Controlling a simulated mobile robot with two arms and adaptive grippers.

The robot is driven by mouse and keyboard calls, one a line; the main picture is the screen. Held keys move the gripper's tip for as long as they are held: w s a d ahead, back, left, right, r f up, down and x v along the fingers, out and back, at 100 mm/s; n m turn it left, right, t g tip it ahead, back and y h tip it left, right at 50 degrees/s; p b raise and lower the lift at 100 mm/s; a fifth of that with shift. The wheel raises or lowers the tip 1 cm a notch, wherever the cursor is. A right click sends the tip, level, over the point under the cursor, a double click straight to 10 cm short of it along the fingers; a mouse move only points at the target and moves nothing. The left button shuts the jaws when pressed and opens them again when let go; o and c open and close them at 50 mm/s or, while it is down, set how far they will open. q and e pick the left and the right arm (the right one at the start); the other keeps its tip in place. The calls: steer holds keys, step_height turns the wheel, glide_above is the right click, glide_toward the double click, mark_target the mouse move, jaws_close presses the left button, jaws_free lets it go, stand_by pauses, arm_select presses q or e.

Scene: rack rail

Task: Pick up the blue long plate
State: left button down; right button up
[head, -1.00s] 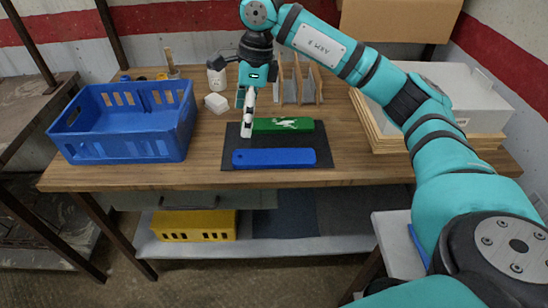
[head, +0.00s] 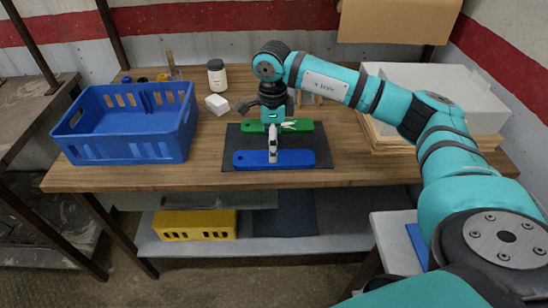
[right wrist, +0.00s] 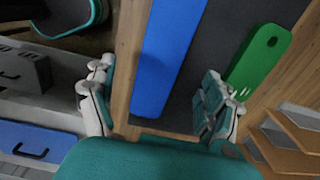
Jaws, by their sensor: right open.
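The blue long plate (head: 303,159) lies flat on a black mat (head: 325,147), along its front edge. A green long plate (head: 303,127) lies parallel behind it. My right gripper (head: 273,155) points down over the middle of the blue plate in the head view and hides part of it. In the right wrist view my right gripper (right wrist: 155,105) is open. The near end of the blue plate (right wrist: 172,50) shows between its fingers, and the green plate (right wrist: 262,55) is beyond the right finger. I cannot tell whether the fingers touch the blue plate. My left gripper is out of view.
A blue crate (head: 128,150) stands on the left of the wooden table (head: 200,176). A white box (head: 455,90) is at right. A yellow crate (head: 195,225) sits on the shelf below.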

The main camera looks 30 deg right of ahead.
mark_target(287, 159)
steer(key=f+p, duration=0.1)
steer(key=f, duration=0.4)
steer(key=shift+d, duration=0.2)
steer(key=shift+c, duration=0.3)
steer(key=c, duration=1.3)
steer(key=shift+c, duration=0.8)
steer(key=shift+r, duration=0.1)
